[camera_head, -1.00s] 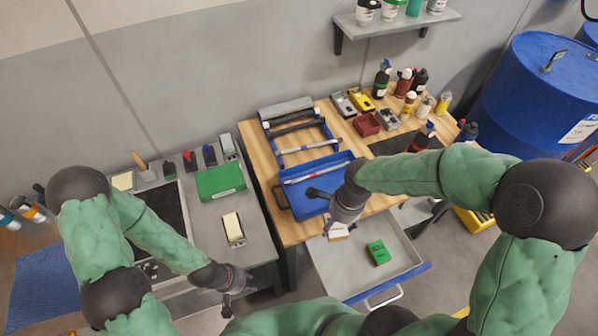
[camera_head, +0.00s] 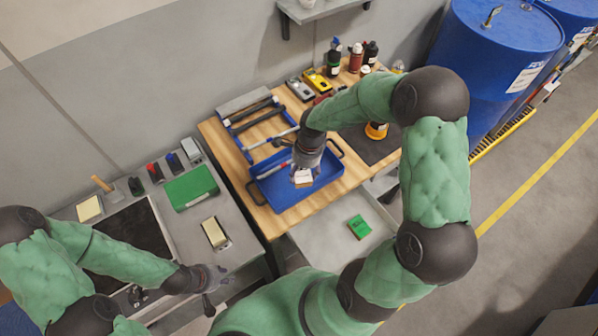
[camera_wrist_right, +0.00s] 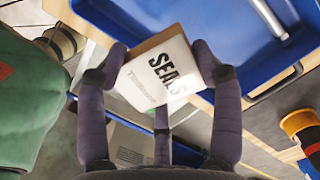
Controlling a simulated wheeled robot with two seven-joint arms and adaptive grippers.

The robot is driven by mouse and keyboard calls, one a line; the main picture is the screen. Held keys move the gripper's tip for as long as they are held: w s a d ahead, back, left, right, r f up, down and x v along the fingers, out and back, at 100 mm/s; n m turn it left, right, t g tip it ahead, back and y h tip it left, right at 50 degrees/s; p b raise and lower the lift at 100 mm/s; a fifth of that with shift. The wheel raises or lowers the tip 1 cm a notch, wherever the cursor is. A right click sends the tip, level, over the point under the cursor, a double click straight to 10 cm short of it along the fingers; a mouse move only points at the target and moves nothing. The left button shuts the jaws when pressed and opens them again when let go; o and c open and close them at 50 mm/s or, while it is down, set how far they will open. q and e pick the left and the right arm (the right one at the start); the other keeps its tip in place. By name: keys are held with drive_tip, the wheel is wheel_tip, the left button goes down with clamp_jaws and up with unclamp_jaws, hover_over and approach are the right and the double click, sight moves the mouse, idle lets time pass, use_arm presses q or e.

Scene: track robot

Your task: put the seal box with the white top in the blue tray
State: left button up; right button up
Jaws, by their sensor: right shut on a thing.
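The seal box is a small box with a white printed top and brown cardboard sides, seen in the right wrist view (camera_wrist_right: 160,72) with the word SEALS. My right gripper (camera_head: 303,180) is shut on it, with fingers on both sides. In the head view the box (camera_head: 303,177) appears over the blue tray (camera_head: 273,201), which lies on the wooden bench. In the wrist view the tray (camera_wrist_right: 225,28) is behind the box; the height between them is hard to judge. My left gripper (camera_head: 210,292) is empty near the grey counter; its finger opening is unclear.
A grey drawer (camera_head: 325,245) stands open below the bench with a green box (camera_head: 359,227) inside. A silver-blue bar (camera_head: 268,168) lies across the tray's left part. Bottles (camera_head: 355,57) stand at the bench's back. A green case (camera_head: 191,188) is on the left counter.

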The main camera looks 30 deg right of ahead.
drive_tip(key=w+f, duration=0.1)
drive_tip(key=f, duration=0.1)
drive_tip(key=w+d+f, duration=0.1)
drive_tip(key=w+f, duration=0.1)
drive_tip(key=w+d+f, duration=0.1)
drive_tip(key=w+f, duration=0.1)
drive_tip(key=shift+f+b, duration=0.1)
drive_tip(key=shift+b, duration=0.3)
drive_tip(key=shift+f, duration=1.45)
drive_tip(key=shift+a, duration=0.1)
drive_tip(key=shift+s, duration=0.1)
drive_tip(key=shift+f+b, duration=0.15)
drive_tip(key=shift+b, duration=0.15)
drive_tip(key=o, duration=1.2)
drive_tip(key=shift+c, duration=0.2)
